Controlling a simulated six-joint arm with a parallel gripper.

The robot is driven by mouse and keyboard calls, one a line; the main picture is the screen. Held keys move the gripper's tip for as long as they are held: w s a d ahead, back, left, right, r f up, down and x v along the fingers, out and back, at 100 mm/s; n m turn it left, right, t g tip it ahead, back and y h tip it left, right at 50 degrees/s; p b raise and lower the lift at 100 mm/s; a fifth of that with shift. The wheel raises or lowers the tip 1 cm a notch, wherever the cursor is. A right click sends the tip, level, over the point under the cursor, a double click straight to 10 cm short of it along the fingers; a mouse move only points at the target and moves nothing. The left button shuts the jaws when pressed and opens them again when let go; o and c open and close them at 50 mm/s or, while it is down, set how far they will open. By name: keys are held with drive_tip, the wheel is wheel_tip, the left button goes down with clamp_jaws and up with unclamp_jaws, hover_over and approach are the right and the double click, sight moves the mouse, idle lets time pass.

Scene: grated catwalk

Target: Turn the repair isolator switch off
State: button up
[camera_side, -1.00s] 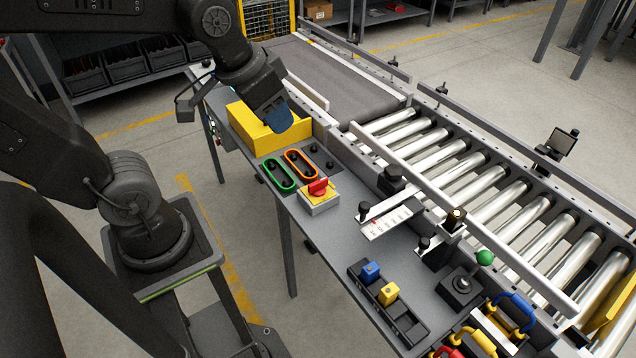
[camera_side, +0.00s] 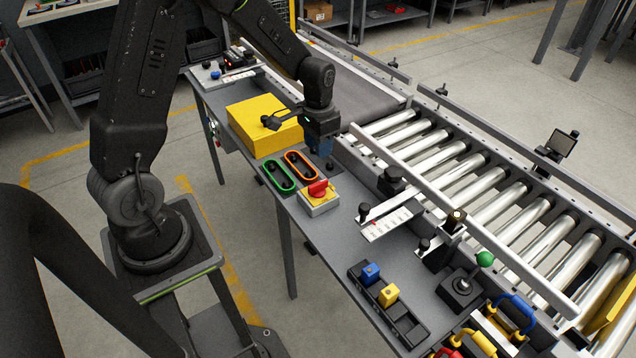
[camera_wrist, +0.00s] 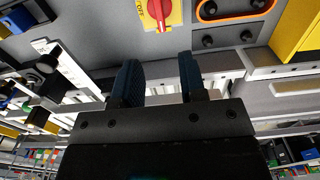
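The isolator switch is a red rotary knob (camera_side: 318,188) on a yellow plate (camera_side: 320,198) over a pale box, on the grey bench. In the wrist view the red knob (camera_wrist: 159,10) is at the top edge, cut off by the frame, with its yellow plate (camera_wrist: 175,14) around it. My gripper (camera_side: 322,150) is above the bench, behind the switch and near the orange-rimmed slot, apart from the knob. In the wrist view its two blue fingers (camera_wrist: 158,75) stand apart with nothing between them.
A yellow box (camera_side: 262,128) stands left of my gripper. Green (camera_side: 280,176) and orange (camera_side: 301,165) oval slots lie beside the switch. A slider plate (camera_side: 388,223) and a green-knobbed joystick (camera_side: 463,285) are to the right. The roller conveyor (camera_side: 470,175) runs behind.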

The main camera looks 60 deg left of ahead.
sight(318, 183)
wheel_tip(318, 183, down, 13)
idle(0.4)
drive_tip(key=shift+c, duration=0.4)
clamp_jaws()
